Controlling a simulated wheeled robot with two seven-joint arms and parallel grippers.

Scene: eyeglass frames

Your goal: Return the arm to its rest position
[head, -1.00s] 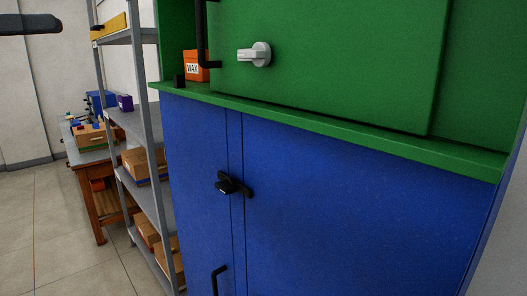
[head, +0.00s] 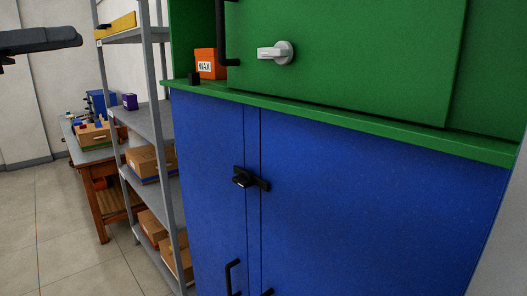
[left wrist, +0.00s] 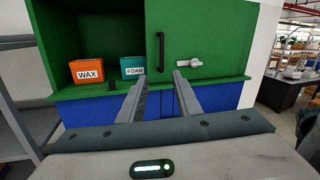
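My left gripper (head: 40,40) is a dark shape at the upper left of the head view, in the air and well away from the cabinet. In the left wrist view its two grey fingers (left wrist: 160,75) stand apart with nothing between them, so it is open and empty. They point toward the green upper part of the cabinet. My right gripper is in neither view.
A green and blue cabinet (head: 370,190) fills the right. An orange WAX box (head: 210,64) stands on its ledge; a teal FOAM box (left wrist: 133,68) shows beside it. A grey shelf (head: 150,122) and wooden table (head: 104,168) stand left. Floor (head: 60,225) is open.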

